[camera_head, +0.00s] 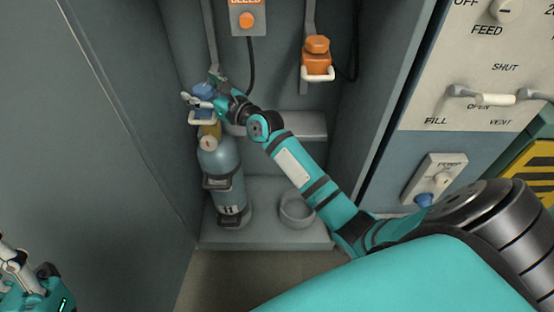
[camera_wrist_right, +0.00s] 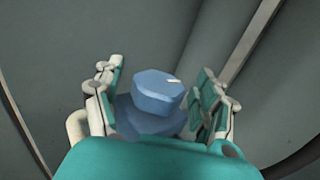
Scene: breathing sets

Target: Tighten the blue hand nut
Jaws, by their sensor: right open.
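The blue hand nut (camera_head: 205,88) sits at the top of the hose fitting above a blue-grey cylinder (camera_head: 221,165) in the cabinet. In the right wrist view the nut (camera_wrist_right: 158,92) is a faceted blue knob with a small white mark, on a wider blue base. My right gripper (camera_head: 204,99) is at the nut, its fingers open on either side of it. In the wrist view the right gripper (camera_wrist_right: 160,95) shows gaps between the fingers and the nut's upper part. The fingers partly hide the nut in the head view. My left gripper (camera_head: 18,265) is at the lower left edge, cut off by the frame.
An orange button box (camera_head: 247,20) is on the back wall. A grey round cup (camera_head: 297,209) stands on the cabinet base. A control panel (camera_head: 480,70) is at right.

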